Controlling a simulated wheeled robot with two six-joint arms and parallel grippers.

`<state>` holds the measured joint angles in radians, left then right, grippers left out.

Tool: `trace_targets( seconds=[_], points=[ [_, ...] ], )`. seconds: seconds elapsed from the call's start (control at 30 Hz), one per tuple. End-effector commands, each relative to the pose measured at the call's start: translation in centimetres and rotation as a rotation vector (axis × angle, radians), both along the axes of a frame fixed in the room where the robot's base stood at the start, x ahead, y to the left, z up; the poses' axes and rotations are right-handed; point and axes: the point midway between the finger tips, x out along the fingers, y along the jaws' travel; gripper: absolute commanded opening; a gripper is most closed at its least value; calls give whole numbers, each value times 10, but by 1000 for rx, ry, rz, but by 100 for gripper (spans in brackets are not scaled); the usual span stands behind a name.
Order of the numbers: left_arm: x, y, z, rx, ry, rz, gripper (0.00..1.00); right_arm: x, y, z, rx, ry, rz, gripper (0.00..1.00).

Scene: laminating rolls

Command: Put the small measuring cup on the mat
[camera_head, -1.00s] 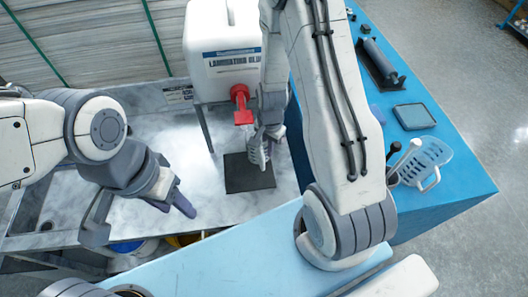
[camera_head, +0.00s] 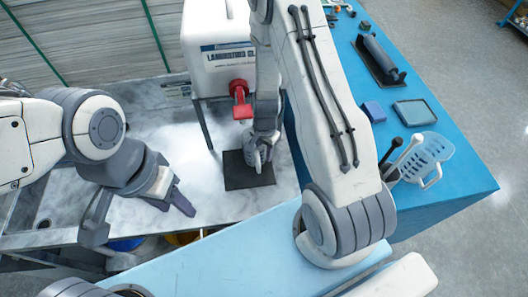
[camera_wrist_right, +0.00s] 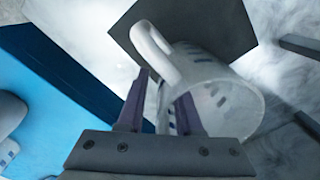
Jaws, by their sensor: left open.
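The small measuring cup (camera_wrist_right: 220,95), white and translucent with dark markings and a loop handle, is between the fingers of my right gripper (camera_wrist_right: 162,112) in the right wrist view. In the head view the right gripper (camera_head: 261,148) holds the cup (camera_head: 257,161) over the dark square mat (camera_head: 245,181), below the red spigot. Whether the cup touches the mat cannot be told. The mat's dark surface (camera_wrist_right: 205,22) shows behind the cup in the wrist view. My left gripper (camera_head: 172,204) is open and empty, left of the mat above the grey worktop.
A white laminating-liquid container (camera_head: 214,55) with a red spigot (camera_head: 240,98) stands on a frame behind the mat. The worktop (camera_head: 185,135) left of the mat is clear.

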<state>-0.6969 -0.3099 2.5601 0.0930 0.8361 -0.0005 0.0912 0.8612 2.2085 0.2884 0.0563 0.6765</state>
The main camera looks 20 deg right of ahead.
Motion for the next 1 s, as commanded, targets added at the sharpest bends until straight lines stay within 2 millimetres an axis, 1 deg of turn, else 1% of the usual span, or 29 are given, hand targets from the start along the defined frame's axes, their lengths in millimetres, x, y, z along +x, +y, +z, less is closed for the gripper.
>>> trace_targets(
  seconds=[0.27,0.37,0.47,0.53,0.67,0.83,1.0],
  points=[
    [0,0,1,0,0,0,50,0,0,1,0,0,0,36],
    [0,0,6,0,0,-1,50,0,0,6,0,0,0,36],
    [0,0,15,0,0,-2,50,0,0,22,0,-1,1,36],
    [0,0,23,0,0,-3,50,0,0,36,0,-1,2,36],
    [0,0,24,0,0,-4,50,0,-1,56,0,-4,0,36],
    [0,0,20,0,0,-4,50,-1,-1,72,0,-2,0,36],
    [0,0,19,0,0,-3,50,-2,-1,79,0,0,-1,36]
  ],
)
